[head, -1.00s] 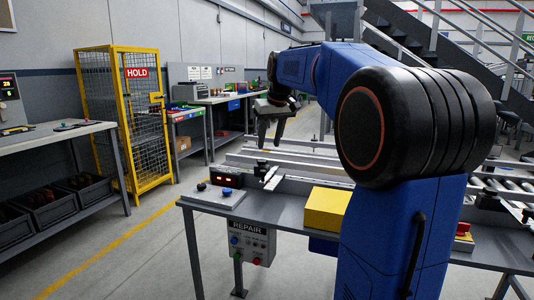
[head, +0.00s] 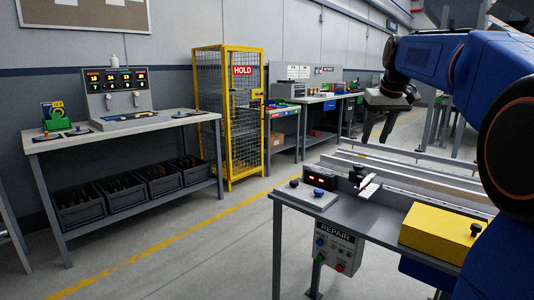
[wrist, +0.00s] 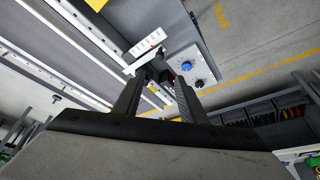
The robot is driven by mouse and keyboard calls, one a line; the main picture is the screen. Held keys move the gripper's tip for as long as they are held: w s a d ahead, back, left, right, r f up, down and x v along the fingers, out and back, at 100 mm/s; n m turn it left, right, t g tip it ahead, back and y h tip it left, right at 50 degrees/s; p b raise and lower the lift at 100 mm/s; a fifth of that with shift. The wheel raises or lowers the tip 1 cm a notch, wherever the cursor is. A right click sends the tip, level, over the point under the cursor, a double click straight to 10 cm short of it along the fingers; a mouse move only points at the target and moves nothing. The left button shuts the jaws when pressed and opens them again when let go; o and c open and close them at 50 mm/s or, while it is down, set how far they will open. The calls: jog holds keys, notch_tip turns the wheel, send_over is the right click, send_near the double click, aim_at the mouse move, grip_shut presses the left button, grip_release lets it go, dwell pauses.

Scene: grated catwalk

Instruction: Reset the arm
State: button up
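My blue arm reaches in from the right side of the head view. My gripper (head: 376,126) hangs with its fingers pointing down, above and behind the repair bench (head: 385,228). In the wrist view the two dark fingers of my gripper (wrist: 157,98) stand apart with a gap between them. Nothing is held between them. The bench's rails and its small control box with a blue button (wrist: 187,68) lie well below the fingers.
A yellow box (head: 440,235) sits on the repair bench. A yellow mesh HOLD cage (head: 229,120) stands behind. A workbench (head: 130,128) with a display panel (head: 118,90) and dark bins (head: 120,192) is at left. Open floor with a yellow line lies between.

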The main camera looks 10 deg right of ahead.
jog(key=s+a+f, duration=0.6)
jog(key=s+f, duration=0.3)
jog(key=s, duration=0.2)
jog(key=s+a+f+n, duration=0.1)
jog(key=s+a+f, duration=0.5)
jog(key=s+f, duration=0.4)
jog(key=s+a+f, duration=0.6)
jog(key=s+f, duration=0.3)
jog(key=s, duration=0.3)
jog(key=shift+s+a+f+y, duration=0.15)
jog(key=shift+s+a+y, duration=0.05)
jog(key=shift+y, duration=0.1)
dwell(0.6)
